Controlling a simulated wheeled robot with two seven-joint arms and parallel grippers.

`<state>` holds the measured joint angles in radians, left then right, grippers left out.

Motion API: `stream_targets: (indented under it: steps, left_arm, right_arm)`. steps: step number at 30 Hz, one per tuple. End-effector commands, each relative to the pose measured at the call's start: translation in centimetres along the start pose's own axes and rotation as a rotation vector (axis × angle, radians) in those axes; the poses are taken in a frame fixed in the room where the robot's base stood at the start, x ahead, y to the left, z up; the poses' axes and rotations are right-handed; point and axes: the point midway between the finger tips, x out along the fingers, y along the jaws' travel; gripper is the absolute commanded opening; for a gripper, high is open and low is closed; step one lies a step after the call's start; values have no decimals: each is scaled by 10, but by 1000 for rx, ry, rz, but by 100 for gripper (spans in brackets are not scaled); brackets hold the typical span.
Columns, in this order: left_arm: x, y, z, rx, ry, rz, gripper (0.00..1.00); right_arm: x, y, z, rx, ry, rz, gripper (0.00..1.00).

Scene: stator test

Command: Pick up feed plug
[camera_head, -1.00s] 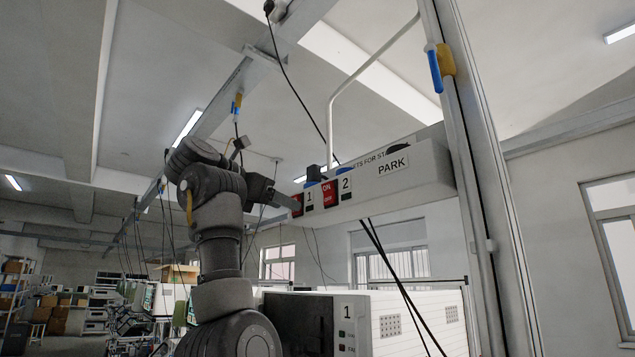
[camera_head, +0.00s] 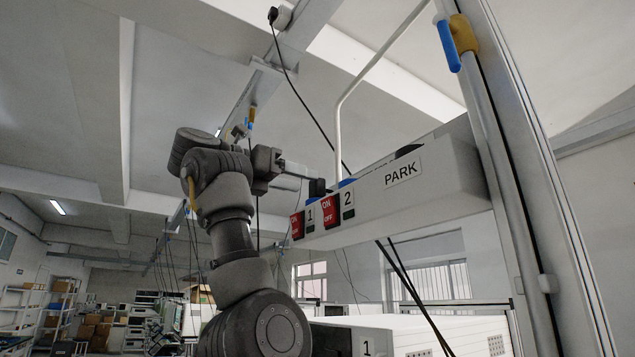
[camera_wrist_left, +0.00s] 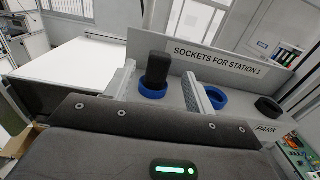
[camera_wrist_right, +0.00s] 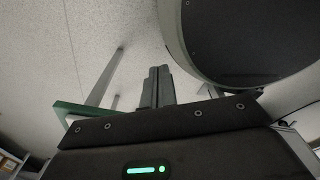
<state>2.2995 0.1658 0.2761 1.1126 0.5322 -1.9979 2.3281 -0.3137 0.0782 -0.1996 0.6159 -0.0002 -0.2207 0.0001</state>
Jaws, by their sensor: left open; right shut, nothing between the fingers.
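The feed plug, a black upright block, stands in a blue-ringed socket on the socket box; in the left wrist view the plug (camera_wrist_left: 157,70) rises from its blue ring (camera_wrist_left: 153,91). In the head view the plug (camera_head: 317,187) shows at the box's near end. My left gripper (camera_head: 303,174) is open, with its fingers (camera_wrist_left: 160,84) on either side of the plug and visible gaps to it. The fingers appear not to touch it. My right gripper (camera_wrist_right: 157,87) is shut and empty, away from the box.
The white socket box (camera_head: 435,190) carries red ON/OFF switches (camera_head: 331,211) and a PARK label. A second blue ring (camera_wrist_left: 217,98) and a black ring (camera_wrist_left: 270,107) lie to the right. A metal post (camera_head: 480,130) and dark cables (camera_head: 405,270) are close by.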

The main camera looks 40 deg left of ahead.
Motion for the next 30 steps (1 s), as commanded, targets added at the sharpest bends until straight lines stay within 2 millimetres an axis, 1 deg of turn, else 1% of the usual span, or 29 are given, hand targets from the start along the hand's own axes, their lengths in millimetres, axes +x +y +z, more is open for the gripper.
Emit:
stream_targets:
  steps: [1,5,9,12,18,21,25,30]
  left_arm:
    - [7,0,4,0,2,-1,55]
    - [15,0,1,0,1,-2,55]
    - [17,-1,0,0,0,-3,55]
    - [24,-1,3,1,1,-4,55]
    - [51,0,6,-1,2,-4,55]
    - [60,0,4,-1,2,-3,55]
    - [66,0,2,0,1,-4,55]
    - [68,-1,-2,1,0,-3,55]
  right_arm:
    - [-10,0,-1,0,0,0,0]
    - [-13,1,-7,0,7,1,0]
    - [-12,4,-19,0,24,4,0]
    - [-22,5,-24,0,29,5,0]
    - [-55,4,-20,-1,21,4,0]
    - [-67,4,-17,-1,16,3,0]
    - [-74,5,-17,-2,16,5,0]
    - [-74,6,-17,-2,16,6,0]
